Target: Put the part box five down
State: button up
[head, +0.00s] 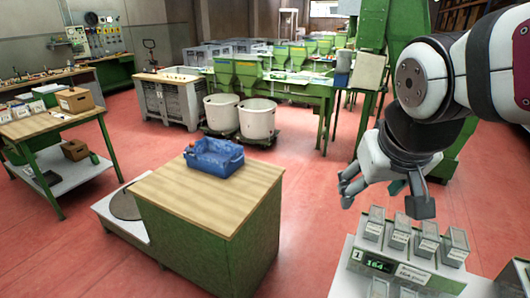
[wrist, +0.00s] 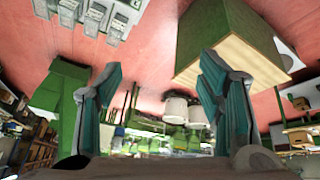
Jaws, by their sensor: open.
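A blue open box (head: 214,157) sits upright on the wooden top of a green cabinet (head: 205,195), with a small reddish thing at its left end. I cannot read a number on it, so I cannot tell whether it is part box five. My gripper (head: 385,195) is in the air at the right, well apart from the blue box. Its fingers are spread and nothing is between them. The wrist view shows both teal-lined fingers (wrist: 160,68) apart and empty. In that view the cabinet top (wrist: 225,62) shows behind the right finger; the blue box cannot be made out.
Several small grey boxes (head: 400,235) stand on a pale unit with a green display (head: 380,264) below my gripper. Left is a workbench (head: 50,127) with boxes. Two white tubs (head: 257,118) and green machines stand behind. Bare wood surrounds the blue box; red floor is open.

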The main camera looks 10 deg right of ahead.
jog(key=s+a+n+y, duration=0.2)
jog(key=s+a, duration=0.4)
jog(key=shift+a+r, duration=0.3)
jog(key=shift+r, duration=0.15)
jog(key=shift+w+f, duration=0.1)
jog(key=w+f+b, duration=0.4)
jog(key=w, duration=0.1)
jog(key=shift+w+f+b, duration=0.15)
jog(key=shift+f+b, duration=0.1)
jog(key=shift+b, duration=0.1)
